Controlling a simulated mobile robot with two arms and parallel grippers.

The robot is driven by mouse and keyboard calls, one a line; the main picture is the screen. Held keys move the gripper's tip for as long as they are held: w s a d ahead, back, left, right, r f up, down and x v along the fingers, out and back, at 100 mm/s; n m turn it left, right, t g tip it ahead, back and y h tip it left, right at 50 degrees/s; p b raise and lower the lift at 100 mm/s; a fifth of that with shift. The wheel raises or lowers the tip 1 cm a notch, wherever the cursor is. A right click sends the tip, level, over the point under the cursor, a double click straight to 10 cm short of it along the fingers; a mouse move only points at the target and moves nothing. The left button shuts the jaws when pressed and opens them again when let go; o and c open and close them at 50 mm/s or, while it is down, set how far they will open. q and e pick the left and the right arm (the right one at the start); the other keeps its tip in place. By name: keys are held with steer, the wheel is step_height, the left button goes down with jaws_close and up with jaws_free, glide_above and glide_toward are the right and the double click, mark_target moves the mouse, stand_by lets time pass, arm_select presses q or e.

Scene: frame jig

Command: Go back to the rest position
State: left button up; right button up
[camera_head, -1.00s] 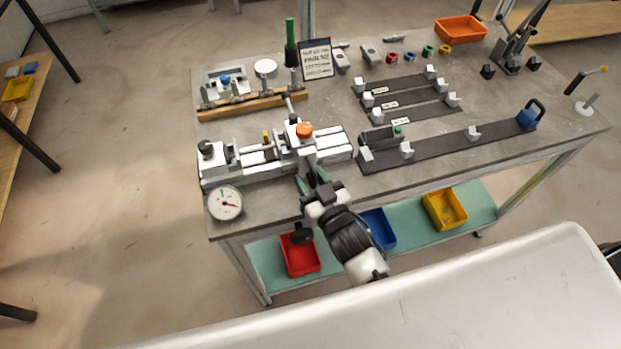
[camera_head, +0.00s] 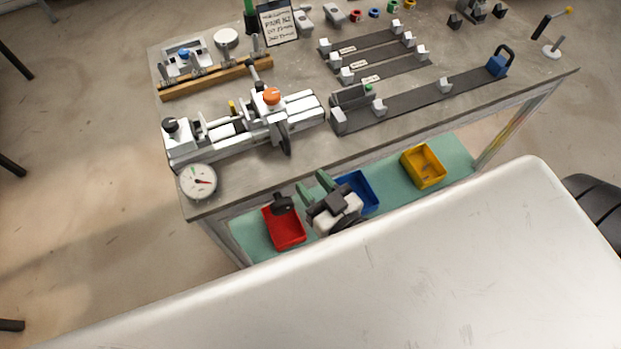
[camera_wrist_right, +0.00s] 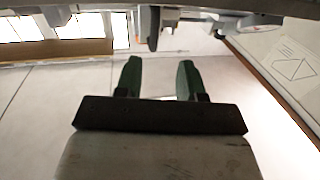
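My right gripper (camera_head: 315,187) is off the front edge of the workbench, over the lower shelf in the head view. Its two green fingers stand apart with nothing between them, which also shows in the right wrist view (camera_wrist_right: 160,80). The frame jig (camera_head: 245,120), a silver fixture with an orange knob (camera_head: 271,96), sits at the front left of the bench, apart from the gripper. My left gripper is in neither view.
The grey workbench (camera_head: 400,130) carries dark rails with pale blocks, a round dial gauge (camera_head: 198,181) and a sign (camera_head: 278,22). The green lower shelf (camera_head: 395,185) holds red (camera_head: 284,228), blue (camera_head: 358,192) and yellow (camera_head: 424,166) bins. A pale surface fills the bottom foreground.

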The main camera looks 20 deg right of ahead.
stand_by(0.3)
steer(key=s+d+f+g+h, duration=0.1)
steer(key=s+f+g, duration=0.3)
steer(key=f, duration=1)
steer(key=s+d+f+g+h, duration=0.1)
steer(key=s+d+f+g, duration=0.2)
steer(key=f, duration=1.2)
steer(key=s+d+f+g+h, duration=0.1)
steer(key=s+d+f+g, duration=0.2)
steer(key=s+f, duration=0.4)
steer(key=s+d+f+g+h, duration=0.1)
steer(key=s+d+f+g, duration=0.2)
steer(key=s, duration=1)
step_height(320, 180, down, 5)
steer(key=g, duration=0.3)
steer(key=shift+s+d+f+g, duration=0.2)
steer(key=shift+d+g, duration=0.1)
steer(key=shift+c, duration=0.2)
